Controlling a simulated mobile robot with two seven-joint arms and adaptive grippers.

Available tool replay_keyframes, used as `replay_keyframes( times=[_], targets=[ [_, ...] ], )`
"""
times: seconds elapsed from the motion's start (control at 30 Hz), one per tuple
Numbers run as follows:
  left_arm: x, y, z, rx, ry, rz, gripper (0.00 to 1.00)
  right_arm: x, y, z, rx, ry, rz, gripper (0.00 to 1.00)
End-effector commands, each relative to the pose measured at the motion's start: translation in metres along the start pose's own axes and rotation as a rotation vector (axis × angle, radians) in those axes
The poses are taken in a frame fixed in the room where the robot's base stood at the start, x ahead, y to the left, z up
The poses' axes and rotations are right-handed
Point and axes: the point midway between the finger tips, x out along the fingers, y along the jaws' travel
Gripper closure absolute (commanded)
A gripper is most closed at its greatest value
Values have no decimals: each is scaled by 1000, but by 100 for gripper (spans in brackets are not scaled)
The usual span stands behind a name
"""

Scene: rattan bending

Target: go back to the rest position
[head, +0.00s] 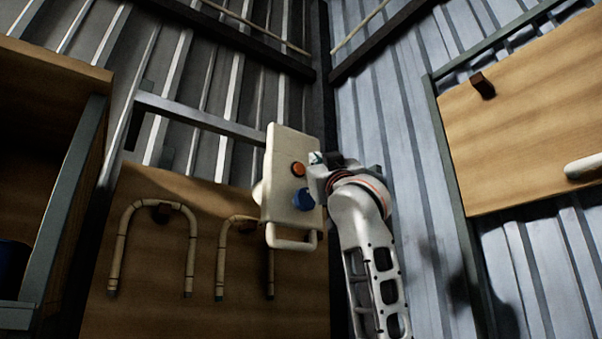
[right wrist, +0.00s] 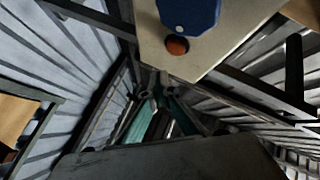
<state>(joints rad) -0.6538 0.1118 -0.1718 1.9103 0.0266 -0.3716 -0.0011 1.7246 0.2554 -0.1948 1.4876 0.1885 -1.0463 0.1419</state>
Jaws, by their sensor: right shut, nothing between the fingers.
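My right gripper (head: 318,160) is shut and empty. It is beside the upper right edge of a pale control box (head: 281,165); I cannot tell whether it touches. The box has an orange button (head: 298,169) and a blue knob (head: 303,199) on its face. In the right wrist view the blue knob (right wrist: 188,14) and the orange button (right wrist: 177,45) show at the top, close to the camera. My left gripper is in neither view.
Bent rattan canes (head: 190,240) hang on a wooden board (head: 150,315) below the box. A wooden shelf unit (head: 50,72) stands at the left. A wooden panel (head: 530,110) with a dark peg (head: 482,85) is at the right. A grey bar (head: 200,117) runs behind the box.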

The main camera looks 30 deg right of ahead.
Motion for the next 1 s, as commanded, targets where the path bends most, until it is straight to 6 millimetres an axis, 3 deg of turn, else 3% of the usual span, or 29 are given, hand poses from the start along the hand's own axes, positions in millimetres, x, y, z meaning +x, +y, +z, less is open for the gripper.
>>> replay_keyframes(
  times=[0.33,1.0],
  targets=[
    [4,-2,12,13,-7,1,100,-13,9,-10,0,1,0,100],
    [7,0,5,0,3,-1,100,-13,9,-10,1,2,0,100]
  ],
)
